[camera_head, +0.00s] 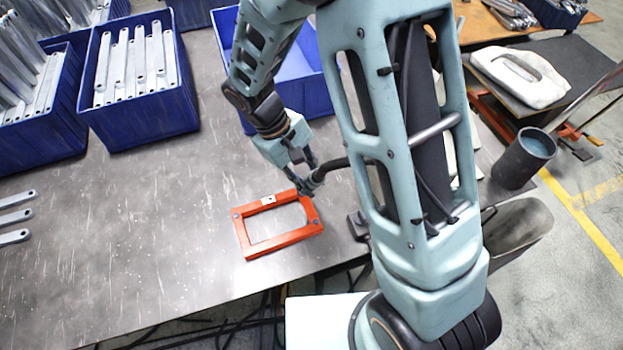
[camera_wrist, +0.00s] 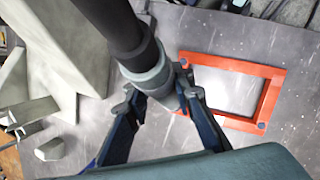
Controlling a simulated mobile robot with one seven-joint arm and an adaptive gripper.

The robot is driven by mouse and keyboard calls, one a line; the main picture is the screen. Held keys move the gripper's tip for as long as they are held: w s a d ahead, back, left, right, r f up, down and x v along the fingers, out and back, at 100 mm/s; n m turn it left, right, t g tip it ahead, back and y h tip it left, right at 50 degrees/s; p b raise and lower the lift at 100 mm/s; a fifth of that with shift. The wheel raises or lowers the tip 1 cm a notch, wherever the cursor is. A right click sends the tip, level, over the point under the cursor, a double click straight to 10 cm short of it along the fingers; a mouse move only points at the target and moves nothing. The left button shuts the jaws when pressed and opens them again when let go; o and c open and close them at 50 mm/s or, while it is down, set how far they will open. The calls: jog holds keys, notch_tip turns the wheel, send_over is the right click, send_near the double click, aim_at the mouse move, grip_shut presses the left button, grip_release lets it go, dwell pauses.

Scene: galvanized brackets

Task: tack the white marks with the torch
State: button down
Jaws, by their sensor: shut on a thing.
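An orange-red rectangular frame (camera_head: 243,237) lies flat on the metal table, with a white mark (camera_head: 268,200) on its far bar. The frame also shows at the right in the wrist view (camera_wrist: 273,97). My gripper (camera_head: 306,184) is beside the frame's far right corner in the head view. In the wrist view its two fingers (camera_wrist: 163,92) are closed around the grey collar of the torch (camera_wrist: 112,30), whose dark body runs to the upper left. The torch's tip is hidden, so I cannot tell whether it touches the frame.
Blue bins of galvanized brackets (camera_head: 140,85) stand at the back left, and another blue bin (camera_head: 295,75) stands behind my arm. Loose brackets (camera_head: 14,218) lie at the left edge. A dark cup (camera_head: 525,160) stands at the right. The table left of the frame is clear.

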notch_tip(320, 180, up, 6)
jog(key=p, duration=0.4)
dwell(0.3)
dwell(0.5)
